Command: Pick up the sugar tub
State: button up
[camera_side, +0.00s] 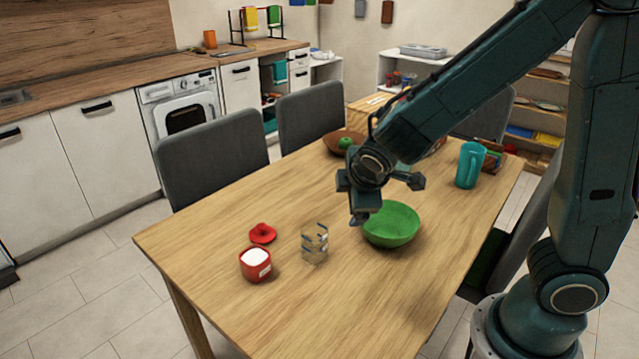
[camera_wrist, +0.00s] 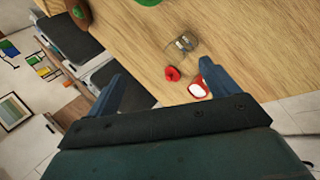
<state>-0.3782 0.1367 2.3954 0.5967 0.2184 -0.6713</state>
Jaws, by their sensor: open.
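The sugar tub (camera_side: 255,265) is a small red pot with a white fill and a pale label, standing upright and uncovered near the table's left front end. A red lid (camera_side: 262,234) with a knob lies just behind it. In the wrist view the tub (camera_wrist: 197,90) shows beside the right finger, which partly hides it, and the lid (camera_wrist: 172,74) shows between the fingers. My gripper (camera_side: 387,200) is open and empty, above the table near the green bowl, well to the right of the tub. Its fingers also show in the wrist view (camera_wrist: 168,85).
A clear glass (camera_side: 314,244) stands right of the tub, between it and the green bowl (camera_side: 391,225). A teal jug (camera_side: 470,165) and a brown bowl (camera_side: 344,142) with a green fruit stand farther back. Grey chairs (camera_side: 212,158) line the far side.

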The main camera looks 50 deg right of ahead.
jog(key=w+a+f+n+t+h, duration=0.2)
jog(key=w+f+n, duration=0.2)
jog(key=f+n, duration=0.2)
jog(key=n+t+y, duration=0.4)
jog(key=n+t, duration=0.1)
jog(key=n, duration=1.2)
send_near(262, 272)
jog(key=shift+s+r, duration=0.25)
jog(key=shift+s, duration=0.35)
jog(key=shift+a+f+n, duration=0.25)
jog(key=shift+f+n, duration=0.05)
jog(key=shift+n, duration=0.3)
jog(key=shift+x, duration=4.25)
jog(key=shift+w+d+r, duration=0.1)
jog(key=shift+x, duration=2.5)
jog(key=shift+w+r, duration=0.1)
jog(key=shift+r, duration=0.05)
jog(key=shift+c, duration=0.5)
